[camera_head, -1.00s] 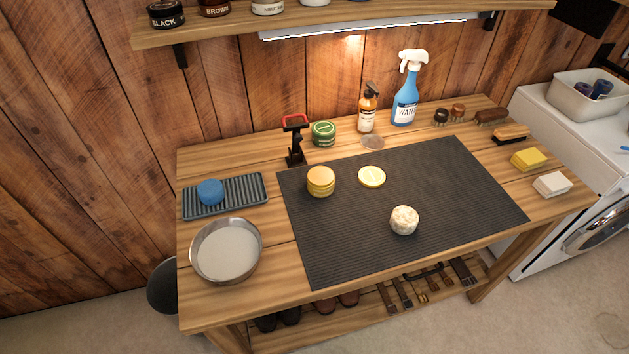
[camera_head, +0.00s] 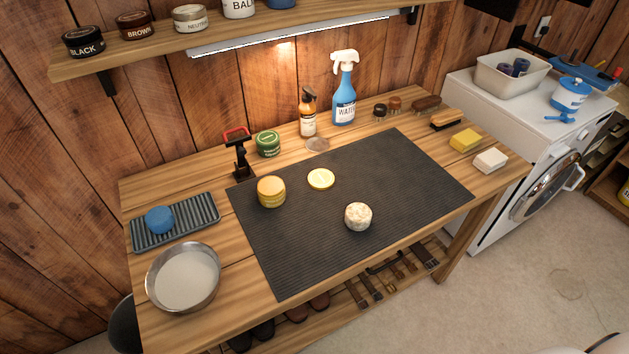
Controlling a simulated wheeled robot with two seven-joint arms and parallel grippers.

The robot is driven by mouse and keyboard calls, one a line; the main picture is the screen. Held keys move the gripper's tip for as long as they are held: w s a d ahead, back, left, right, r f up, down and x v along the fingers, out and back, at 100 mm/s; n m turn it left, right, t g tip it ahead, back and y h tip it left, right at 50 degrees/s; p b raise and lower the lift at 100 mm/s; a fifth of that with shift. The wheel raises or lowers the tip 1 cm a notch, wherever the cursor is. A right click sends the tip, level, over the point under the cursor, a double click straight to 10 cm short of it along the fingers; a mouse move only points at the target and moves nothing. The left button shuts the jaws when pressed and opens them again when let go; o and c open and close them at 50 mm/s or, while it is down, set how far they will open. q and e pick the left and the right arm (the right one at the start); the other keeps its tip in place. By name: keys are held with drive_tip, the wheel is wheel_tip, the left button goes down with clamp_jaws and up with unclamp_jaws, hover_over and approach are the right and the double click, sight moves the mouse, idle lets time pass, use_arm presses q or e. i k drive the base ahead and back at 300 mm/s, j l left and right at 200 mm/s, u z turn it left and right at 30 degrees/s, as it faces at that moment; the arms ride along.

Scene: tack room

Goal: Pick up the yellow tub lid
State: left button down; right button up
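The yellow tub lid (camera_head: 320,179) is a flat, pale yellow disc lying on the dark ribbed mat (camera_head: 400,190), towards its back edge. A round yellow tub (camera_head: 271,192) stands on the mat just left of the lid, apart from it. A cream, mottled round sponge (camera_head: 358,216) sits on the mat in front and to the right of the lid. Nothing covers the lid. Neither of my grippers is in view.
A metal bowl (camera_head: 183,277) and a blue sponge (camera_head: 160,219) on a ribbed tray (camera_head: 199,222) are at left. A black stand with red handle (camera_head: 239,152), green tin (camera_head: 268,144), amber bottle (camera_head: 308,113) and blue spray bottle (camera_head: 344,92) line the back. The mat's right part is clear.

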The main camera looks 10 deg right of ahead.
sight(320, 179)
drive_tip(key=l+u, duration=0.95)
drive_tip(key=l, duration=0.25)
